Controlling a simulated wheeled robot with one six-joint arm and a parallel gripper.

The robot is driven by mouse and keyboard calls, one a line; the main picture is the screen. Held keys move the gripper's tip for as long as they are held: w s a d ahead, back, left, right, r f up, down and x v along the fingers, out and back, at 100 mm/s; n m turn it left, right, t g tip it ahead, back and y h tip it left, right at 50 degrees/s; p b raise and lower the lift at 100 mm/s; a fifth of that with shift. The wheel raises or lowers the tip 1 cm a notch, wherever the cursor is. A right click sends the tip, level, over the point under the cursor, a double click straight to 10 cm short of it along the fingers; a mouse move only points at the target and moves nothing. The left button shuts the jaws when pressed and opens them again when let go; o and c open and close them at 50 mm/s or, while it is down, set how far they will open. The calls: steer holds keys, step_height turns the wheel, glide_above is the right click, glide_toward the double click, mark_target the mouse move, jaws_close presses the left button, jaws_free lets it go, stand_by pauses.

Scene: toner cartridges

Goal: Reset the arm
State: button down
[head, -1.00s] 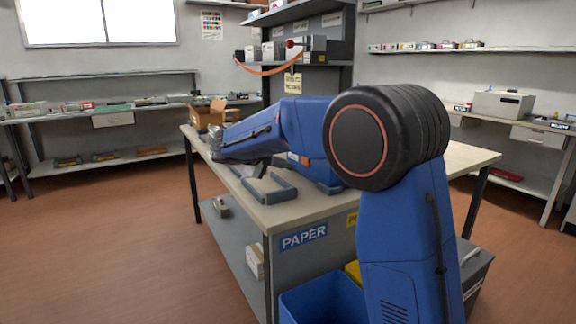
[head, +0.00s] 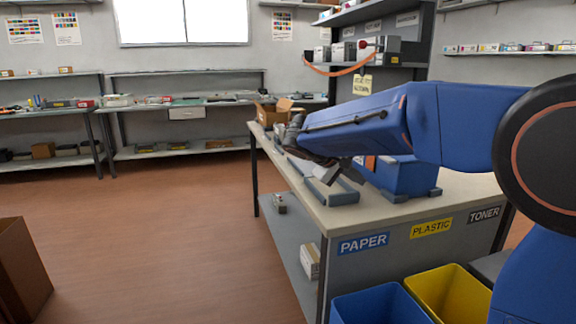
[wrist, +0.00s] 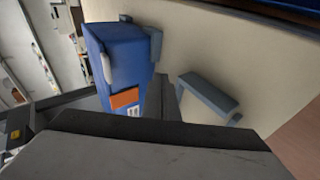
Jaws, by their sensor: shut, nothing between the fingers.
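My blue arm reaches across the head view from the right, over the workbench (head: 310,212). My gripper (head: 330,176) is at its far end, pointing down above the bench top near a grey bracket-like fixture. In the wrist view my gripper (wrist: 163,92) has its two dark fingers together, with nothing held. A blue box-shaped unit (wrist: 112,62) with an orange label stands left of the fingers there. The grey fixture (wrist: 208,93) lies to their right, apart from them.
An open cardboard box (head: 272,113) sits at the bench's far end. A blue bin (head: 378,305) and a yellow bin (head: 450,292) stand at the near end, below the PAPER and PLASTIC labels. A brown carton (head: 20,270) is at lower left. The floor between is clear.

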steer(key=s+d+f+m+g+y, duration=0.1)
steer(key=s+d+f+y, duration=0.2)
steer(key=s, duration=0.7)
steer(key=s+d+f+m+g+y, duration=0.15)
steer(key=s+d, duration=0.35)
steer(key=s, duration=0.5)
steer(key=s+a+f+t+y, duration=0.1)
steer(key=s+f+y, duration=0.1)
steer(key=s+f, duration=0.3)
steer(key=s+a+f+m+t+y, duration=0.1)
steer(key=s+f, duration=0.4)
steer(key=s, duration=0.9)
steer(key=shift+f+y, duration=0.2)
steer(key=shift+y, duration=0.55)
